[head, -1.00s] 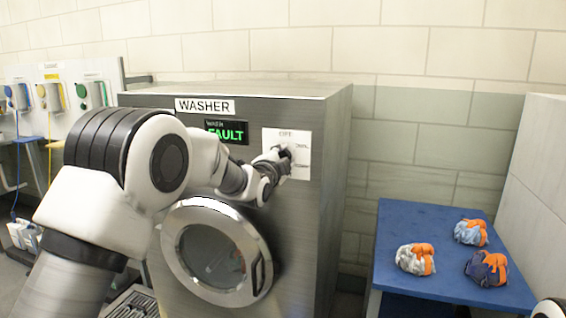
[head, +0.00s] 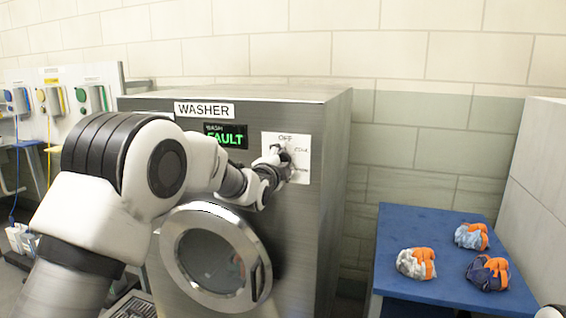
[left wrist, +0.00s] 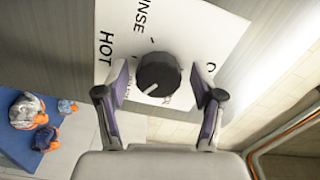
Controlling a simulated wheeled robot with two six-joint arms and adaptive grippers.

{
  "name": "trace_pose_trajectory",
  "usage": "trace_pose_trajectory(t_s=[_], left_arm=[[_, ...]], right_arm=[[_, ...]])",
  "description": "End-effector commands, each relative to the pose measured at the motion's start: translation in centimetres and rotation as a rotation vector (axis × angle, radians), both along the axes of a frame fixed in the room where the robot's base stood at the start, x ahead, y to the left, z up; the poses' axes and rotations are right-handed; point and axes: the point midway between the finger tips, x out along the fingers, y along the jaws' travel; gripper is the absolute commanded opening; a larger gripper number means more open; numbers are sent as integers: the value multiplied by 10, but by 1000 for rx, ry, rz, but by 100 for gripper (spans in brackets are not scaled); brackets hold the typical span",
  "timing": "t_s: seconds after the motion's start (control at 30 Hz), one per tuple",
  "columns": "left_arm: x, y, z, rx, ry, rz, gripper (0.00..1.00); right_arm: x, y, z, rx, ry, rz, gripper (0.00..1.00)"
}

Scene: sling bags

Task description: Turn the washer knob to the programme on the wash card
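The washer (head: 340,130) has a white dial plate (head: 303,145) right of its display, with "OFF" at the top. In the left wrist view, the dark round knob (left wrist: 158,70) sits on the plate (left wrist: 120,20), with "RINSE" and "HOT" readable. Its white pointer mark is toward the picture's lower left, near a label partly hidden by a finger. My left gripper (left wrist: 160,84) is open, one finger on each side of the knob with gaps showing. In the head view the left gripper (head: 279,160) covers most of the knob. My right gripper is not in view. I cannot identify the wash card.
The washer display (head: 226,135) reads "FAULT" in green. The round door (head: 215,258) is below my left arm. A blue table (head: 400,287) at right holds three small bundles with orange parts. Coloured dispensers with tubes (head: 50,98) hang at far left.

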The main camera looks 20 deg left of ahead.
Motion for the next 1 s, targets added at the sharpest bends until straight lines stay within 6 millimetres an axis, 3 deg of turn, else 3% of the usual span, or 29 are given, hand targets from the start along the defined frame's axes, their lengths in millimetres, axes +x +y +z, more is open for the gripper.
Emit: trace_pose_trajectory(t_s=[0.27,0.7,1.0], left_arm=[[-10,0,-1,0,3,-1,67],[-108,4,-1,-1,2,0,67],[-120,4,-1,0,1,0,67]], right_arm=[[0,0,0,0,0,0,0],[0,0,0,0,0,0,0],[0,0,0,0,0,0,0]])
